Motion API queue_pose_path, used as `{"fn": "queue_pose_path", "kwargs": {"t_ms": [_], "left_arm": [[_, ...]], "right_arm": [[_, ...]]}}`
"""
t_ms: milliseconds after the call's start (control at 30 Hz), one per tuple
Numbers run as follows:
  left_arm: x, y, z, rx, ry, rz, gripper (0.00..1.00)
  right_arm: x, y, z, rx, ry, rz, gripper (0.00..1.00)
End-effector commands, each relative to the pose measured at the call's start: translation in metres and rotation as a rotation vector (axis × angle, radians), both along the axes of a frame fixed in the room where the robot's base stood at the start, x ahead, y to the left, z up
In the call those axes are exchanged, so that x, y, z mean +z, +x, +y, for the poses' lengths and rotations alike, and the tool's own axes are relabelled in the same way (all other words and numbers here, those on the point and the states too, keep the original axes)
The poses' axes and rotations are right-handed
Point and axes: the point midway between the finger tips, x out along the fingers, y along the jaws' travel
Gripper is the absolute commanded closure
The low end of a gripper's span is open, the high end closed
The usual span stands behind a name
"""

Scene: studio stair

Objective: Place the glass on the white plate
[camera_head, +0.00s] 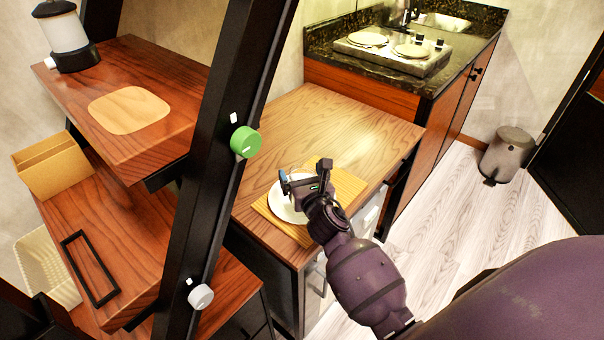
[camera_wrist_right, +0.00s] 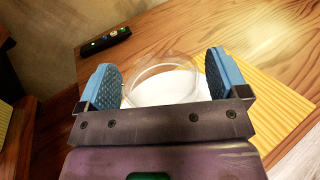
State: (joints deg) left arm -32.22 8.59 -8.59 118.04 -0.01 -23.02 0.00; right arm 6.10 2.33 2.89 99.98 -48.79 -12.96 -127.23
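The white plate (camera_head: 286,207) lies on a yellow slatted mat on the wooden table, partly hidden by my right gripper (camera_head: 305,182). In the right wrist view, the plate (camera_wrist_right: 165,88) shows white beyond the gripper's palm. The clear glass (camera_wrist_right: 166,66) shows there as a faint round rim over the plate, between the two blue finger pads of my right gripper (camera_wrist_right: 162,80). The pads are wide apart, with a small gap to the glass at the right pad. The glass's base is hard to see. My left gripper is not in view.
The slatted mat (camera_head: 345,184) lies near the front edge of the table (camera_head: 330,125). A dark remote (camera_wrist_right: 106,41) lies on the table in the wrist view. A black post (camera_head: 215,150) with knobs stands left of the table. The table's back is clear.

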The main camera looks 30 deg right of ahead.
Motion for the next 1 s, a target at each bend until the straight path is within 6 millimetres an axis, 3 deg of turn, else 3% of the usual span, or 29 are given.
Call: {"fn": "queue_pose_path", "kwargs": {"t_ms": [333,1000], "left_arm": [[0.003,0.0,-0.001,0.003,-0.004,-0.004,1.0],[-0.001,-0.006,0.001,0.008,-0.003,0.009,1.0]], "right_arm": [[0.004,-0.006,0.001,0.0,0.0,0.001,0.08],[0.002,-0.106,0.02,-0.001,0.001,0.002,0.08]]}}
